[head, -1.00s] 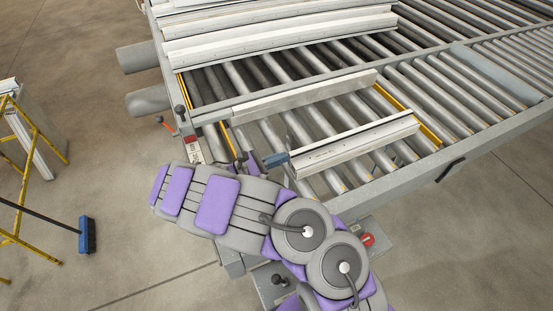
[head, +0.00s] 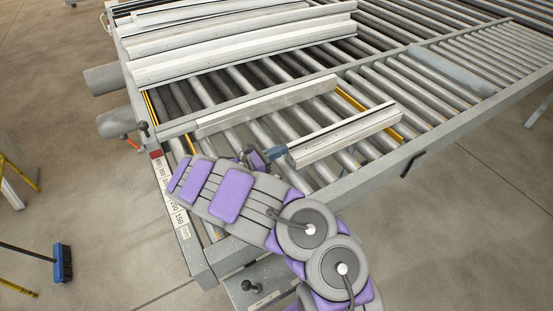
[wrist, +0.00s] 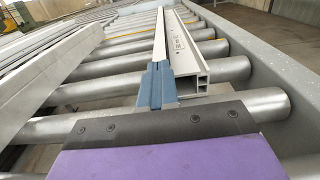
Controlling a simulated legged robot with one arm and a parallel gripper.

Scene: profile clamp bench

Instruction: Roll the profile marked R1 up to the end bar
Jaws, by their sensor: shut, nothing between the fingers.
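A pale profile (head: 345,137) lies lengthwise across the rollers in the near lane, with its far end past a yellow strip. In the wrist view this profile (wrist: 186,45) shows its hollow cut end and a small label, too small to read as R1. My gripper (head: 276,153) is shut, its blue fingertips at the profile's near end. In the wrist view the shut fingertips (wrist: 158,80) overlap the profile's left edge and appear to touch its end. A wide grey bar (head: 452,71) crosses the lane further right; I cannot tell if it is the end bar.
A second pale bar (head: 265,106) lies parallel along the lane's far side. Several white profiles (head: 240,45) rest on the far lane. A numbered scale (head: 173,205) runs along the left end. Bare rollers lie beyond the profile. A blue broom (head: 62,263) is on the floor.

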